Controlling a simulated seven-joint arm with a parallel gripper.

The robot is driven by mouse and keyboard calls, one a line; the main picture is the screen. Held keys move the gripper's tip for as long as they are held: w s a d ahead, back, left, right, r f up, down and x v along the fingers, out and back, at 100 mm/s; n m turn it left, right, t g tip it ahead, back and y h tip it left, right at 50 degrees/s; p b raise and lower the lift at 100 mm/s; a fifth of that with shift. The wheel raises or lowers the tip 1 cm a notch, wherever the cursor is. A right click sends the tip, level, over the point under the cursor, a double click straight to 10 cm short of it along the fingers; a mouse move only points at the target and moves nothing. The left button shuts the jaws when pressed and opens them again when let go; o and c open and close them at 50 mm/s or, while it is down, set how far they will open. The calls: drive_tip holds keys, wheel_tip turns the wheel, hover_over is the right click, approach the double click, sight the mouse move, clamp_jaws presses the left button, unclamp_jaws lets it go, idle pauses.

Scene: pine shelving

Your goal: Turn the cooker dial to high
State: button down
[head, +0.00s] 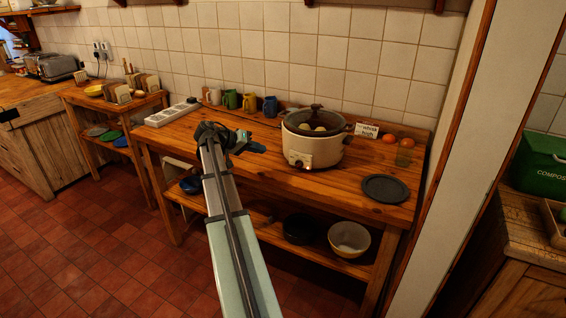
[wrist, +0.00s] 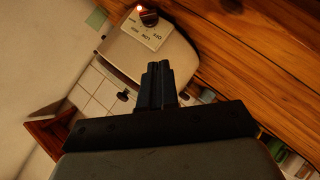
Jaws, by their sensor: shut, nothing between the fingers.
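The cooker (head: 312,151) is a cream pot with a dark rim and a lid, standing on the wooden bench. Its dial (head: 297,161) is on the front, near the base. In the wrist view the dark round dial (wrist: 148,17) is at the top, beside a lit red lamp (wrist: 139,8) and a pale plate with small lettering. I cannot tell which mark the dial points to. My gripper (head: 259,148) is left of the cooker, above the bench and apart from the dial. In the wrist view its fingers (wrist: 159,70) are closed together and empty.
The bench front (head: 258,160) is mostly clear. Bowls sit on the lower shelf.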

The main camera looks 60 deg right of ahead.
hover_over(288, 174)
drive_tip(key=w, duration=0.4)
drive_tip(key=f, duration=0.5)
drive_tip(key=shift+s+a, duration=0.2)
drive_tip(key=shift+s, duration=0.05)
drive_tip(key=shift+s+d+f, duration=0.1)
drive_tip(key=shift+s+f, duration=0.95)
drive_tip(key=shift+s, duration=0.05)
drive_tip(key=shift+s+f, duration=0.4)
drive_tip(key=shift+s+f+n+g, duration=0.15)
drive_tip(key=shift+f+n+g, duration=0.45)
drive_tip(key=shift+g, duration=0.1)
drive_tip(key=shift+f+n+g+h, duration=0.25)
drive_tip(key=shift+n+g+h, duration=0.25)
drive_tip(key=shift+g, duration=0.2)
drive_tip(key=shift+s+f, duration=0.1)
drive_tip(key=shift+s, duration=0.05)
drive_tip(key=shift+f, duration=0.1)
